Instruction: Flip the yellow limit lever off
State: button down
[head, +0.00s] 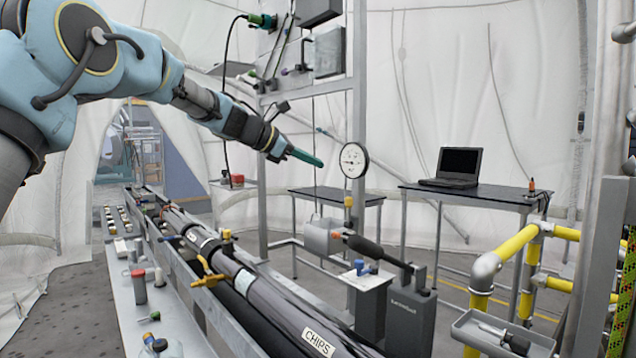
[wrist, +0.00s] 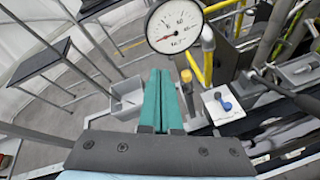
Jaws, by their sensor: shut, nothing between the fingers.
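A yellow lever (head: 208,278) sits on the long dark pipe assembly in the lower middle of the head view. A brass-yellow fitting (head: 226,238) stands just behind it. A small yellow-topped part (head: 348,202) is below the round dial gauge; it also shows in the wrist view (wrist: 186,76). I cannot tell for certain which yellow part is the limit lever. My gripper (head: 306,158) has green fingers, shut and empty, held in the air left of the gauge and well above the pipes. In the wrist view the fingers (wrist: 162,98) lie together.
The dial gauge (head: 354,160) is beside an upright metal post (head: 361,90). A white box with a blue lever (head: 362,268) is below. A grey bin (head: 320,236), a laptop (head: 452,166) on a table and yellow railings (head: 516,243) stand around. Open air surrounds my fingers.

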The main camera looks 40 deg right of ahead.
jog(key=shift+w+a+r, duration=0.15)
jog(key=shift+a+r, duration=0.05)
jog(key=shift+r, duration=0.75)
jog(key=shift+f, duration=0.1)
jog(key=w+a+f+m+t+y, duration=0.1)
jog(key=w+a+f+m+y, duration=0.15)
jog(key=a+f, duration=0.65)
jog(key=w+a+f+m+t+y, duration=0.1)
jog(key=w+a+f+t+y, duration=0.3)
jog(key=a, duration=0.9)
jog(key=w+a+f+m+g+y, duration=0.1)
jog(key=w+a+f+m, duration=0.1)
jog(key=a+f, duration=0.75)
jog(key=s+a+f+m+y, duration=0.1)
jog(key=s+a+f+m, duration=0.1)
jog(key=s+a, duration=0.3)
jog(key=s+a+f+m+y, duration=0.2)
jog(key=s+a+f, duration=0.2)
jog(key=a, duration=1)
jog(key=s+a+f+m+y, duration=0.2)
jog(key=s+a, duration=0.3)
jog(key=a, duration=0.5)
jog(key=shift+s+f+m, duration=0.35)
jog(key=shift+f+m, duration=0.1)
jog(key=shift+f, duration=0.3)
